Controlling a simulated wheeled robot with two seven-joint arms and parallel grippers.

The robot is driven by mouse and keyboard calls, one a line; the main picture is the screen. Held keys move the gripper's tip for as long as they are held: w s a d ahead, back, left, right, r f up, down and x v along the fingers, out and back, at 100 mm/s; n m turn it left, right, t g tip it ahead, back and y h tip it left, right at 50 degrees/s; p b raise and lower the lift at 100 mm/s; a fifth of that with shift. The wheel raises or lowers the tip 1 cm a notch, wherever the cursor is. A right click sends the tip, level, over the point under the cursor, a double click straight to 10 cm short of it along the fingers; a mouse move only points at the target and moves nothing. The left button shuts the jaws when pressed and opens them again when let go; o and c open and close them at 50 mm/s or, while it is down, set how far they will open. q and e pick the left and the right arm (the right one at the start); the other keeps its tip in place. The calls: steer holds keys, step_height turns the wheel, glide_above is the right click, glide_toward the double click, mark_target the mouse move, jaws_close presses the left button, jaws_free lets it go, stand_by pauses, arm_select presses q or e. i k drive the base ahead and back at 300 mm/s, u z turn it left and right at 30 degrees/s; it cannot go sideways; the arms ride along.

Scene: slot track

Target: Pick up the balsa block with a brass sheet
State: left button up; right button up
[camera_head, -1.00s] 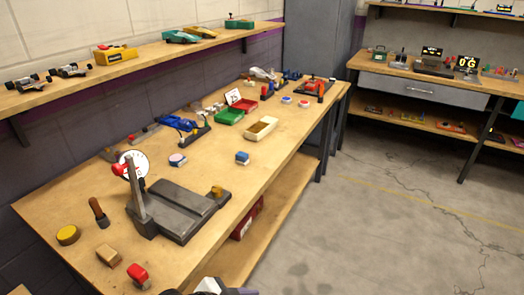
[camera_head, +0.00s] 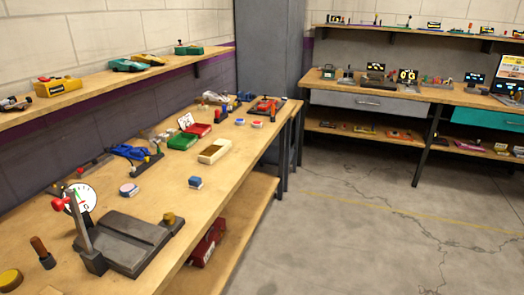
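A long cream, wood-coloured block (camera_head: 214,151) with a brown patch on top lies in the middle of the left workbench (camera_head: 225,188). It may be the balsa block, but I cannot tell whether the patch is a brass sheet. A small tan block is barely visible at the bottom edge of the picture. Neither of my grippers is in view, and nothing touches the cream block.
A dark grey stand with a dial (camera_head: 125,243) stands nearer on the bench. A small blue block (camera_head: 195,182), a green tray (camera_head: 182,142) and a blue car (camera_head: 130,150) lie around the cream block. Open floor (camera_head: 350,220) lies to the right.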

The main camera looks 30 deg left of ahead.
mark_target(215, 152)
steer(key=z, duration=0.05)
steer(key=i, duration=2.45)
steer(key=u, duration=3.3)
